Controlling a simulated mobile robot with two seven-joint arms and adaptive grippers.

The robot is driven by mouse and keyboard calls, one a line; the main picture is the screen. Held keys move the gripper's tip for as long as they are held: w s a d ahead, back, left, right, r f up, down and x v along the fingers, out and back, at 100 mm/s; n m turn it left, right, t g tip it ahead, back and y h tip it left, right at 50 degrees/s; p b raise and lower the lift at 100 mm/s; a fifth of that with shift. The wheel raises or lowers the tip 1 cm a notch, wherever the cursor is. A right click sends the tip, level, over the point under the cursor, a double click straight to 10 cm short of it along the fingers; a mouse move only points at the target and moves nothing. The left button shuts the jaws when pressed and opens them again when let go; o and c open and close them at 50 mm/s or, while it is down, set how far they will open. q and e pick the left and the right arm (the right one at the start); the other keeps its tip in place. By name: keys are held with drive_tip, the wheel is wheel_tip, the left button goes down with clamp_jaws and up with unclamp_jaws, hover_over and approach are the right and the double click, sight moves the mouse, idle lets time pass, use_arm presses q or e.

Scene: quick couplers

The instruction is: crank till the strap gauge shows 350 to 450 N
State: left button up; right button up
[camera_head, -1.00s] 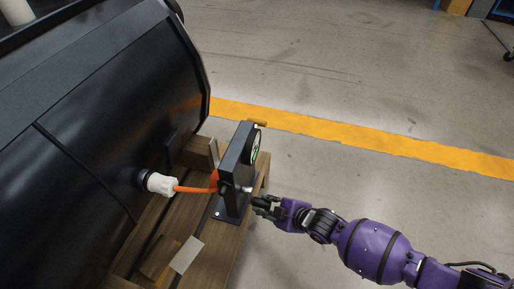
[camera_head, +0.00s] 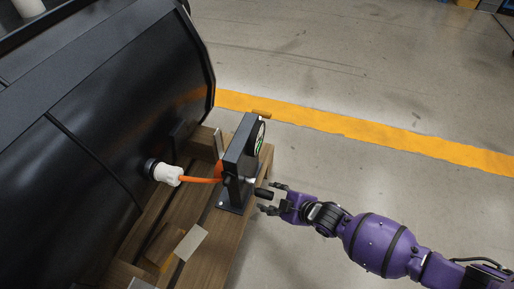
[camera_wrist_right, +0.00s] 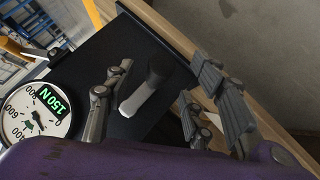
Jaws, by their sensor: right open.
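The strap gauge is a round white dial (camera_wrist_right: 38,112) whose green digits read 150N in the right wrist view. In the head view it sits edge-on on the dark stand (camera_head: 240,150). The crank's black handle (camera_head: 264,193) sticks out from the stand's right side; it also shows in the right wrist view (camera_wrist_right: 158,74). My right gripper (camera_head: 271,198) is open at the handle's outer end. In the wrist view its fingers stand on both sides of the handle, with gaps visible. The orange strap (camera_head: 200,181) runs from a white fitting (camera_head: 166,173) to the stand. My left gripper is not in view.
A large black drum-like body (camera_head: 110,110) fills the left. The stand is on a wooden pallet-like base (camera_head: 190,215), with a pale plate (camera_head: 191,242) nearer me. Open concrete floor (camera_head: 340,70) with a yellow line (camera_head: 370,133) lies to the right.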

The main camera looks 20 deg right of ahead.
drive_tip(key=p+v, duration=0.2)
drive_tip(key=v, duration=0.2)
drive_tip(key=shift+w+r+p, duration=0.1)
drive_tip(key=shift+w+p, duration=0.05)
drive_tip(key=shift+p, duration=0.15)
drive_tip(key=shift+p+v, duration=0.55)
drive_tip(key=shift+v, duration=0.2)
